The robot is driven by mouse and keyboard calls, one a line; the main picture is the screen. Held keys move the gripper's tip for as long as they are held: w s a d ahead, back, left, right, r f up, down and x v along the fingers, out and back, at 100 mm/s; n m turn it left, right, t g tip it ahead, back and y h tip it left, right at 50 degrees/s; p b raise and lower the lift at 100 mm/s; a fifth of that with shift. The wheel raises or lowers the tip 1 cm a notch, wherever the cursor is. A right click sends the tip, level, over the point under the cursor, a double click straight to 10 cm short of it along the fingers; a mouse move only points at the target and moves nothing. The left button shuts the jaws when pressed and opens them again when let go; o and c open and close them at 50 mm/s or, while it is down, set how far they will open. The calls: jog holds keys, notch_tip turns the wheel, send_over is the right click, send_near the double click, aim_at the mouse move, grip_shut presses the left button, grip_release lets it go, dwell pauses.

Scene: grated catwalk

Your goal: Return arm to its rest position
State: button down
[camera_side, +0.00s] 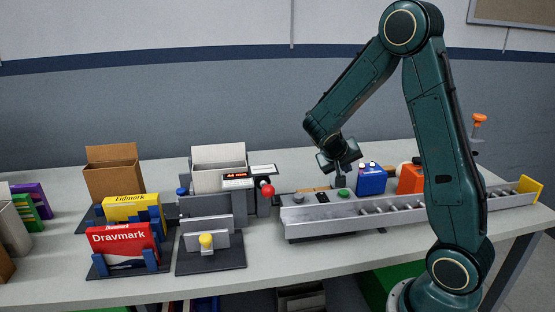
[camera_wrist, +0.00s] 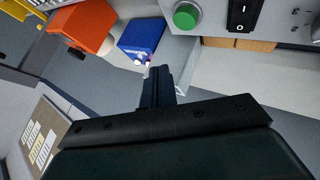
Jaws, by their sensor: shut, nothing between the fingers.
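My gripper (camera_side: 341,182) hangs from my dark green arm in the side view, just above the metal conveyor near its green button. In the wrist view my gripper (camera_wrist: 157,75) shows with its fingers together and nothing between them.
The conveyor (camera_side: 330,222) runs right, with a blue box (camera_side: 371,180) and an orange box (camera_side: 411,179) behind it. Left stand a red Dravmark box (camera_side: 120,243), a yellow box (camera_side: 130,207), an open cardboard carton (camera_side: 113,175) and a machine with a red knob (camera_side: 267,190). Above is clear.

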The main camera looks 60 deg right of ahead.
jog(key=shift+a+r, duration=0.1)
jog(key=shift+r, duration=0.05)
jog(key=s+a+r+n+t+y, duration=0.1)
jog(key=a+r+n+t+y, duration=0.2)
jog(key=a, duration=0.5)
jog(key=s+a+r+n+t+y, duration=0.1)
jog(key=s+a+r+y, duration=0.1)
jog(key=a+r, duration=0.4)
jog(key=s+a+r+n+t+y, duration=0.1)
jog(key=s+a+n+y, duration=0.1)
jog(key=s+a, duration=0.3)
jog(key=s+a+r+n+t+y, duration=0.1)
jog(key=s+a+r+n+y, duration=0.1)
jog(key=a, duration=0.6)
jog(key=s+n, duration=0.1)
jog(key=s, duration=0.1)
jog(key=shift+s+n, duration=0.3)
jog(key=shift+s, duration=0.05)
